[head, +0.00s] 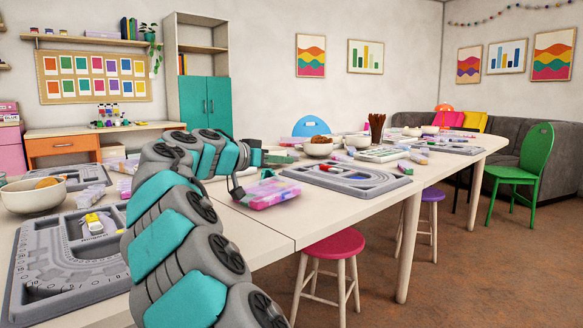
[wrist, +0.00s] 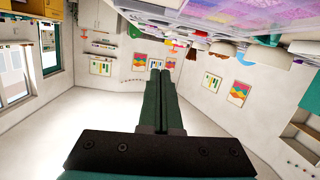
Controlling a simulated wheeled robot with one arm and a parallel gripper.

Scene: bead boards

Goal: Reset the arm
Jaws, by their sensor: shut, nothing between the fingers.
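My arm (head: 180,240) rises from the bottom of the head view and bends over the white table (head: 250,232). My gripper (head: 290,158) is at its far end, pointing right above the table. In the wrist view the two dark green fingers (wrist: 160,75) lie side by side, closed together with nothing between them. A pink and purple bead box (head: 268,193) sits on the table just below the gripper.
A grey bead board (head: 345,181) lies right of the gripper. Another board (head: 60,278) and a white bowl (head: 32,199) are at the left. Stools, including a pink one (head: 334,245), stand beside the table.

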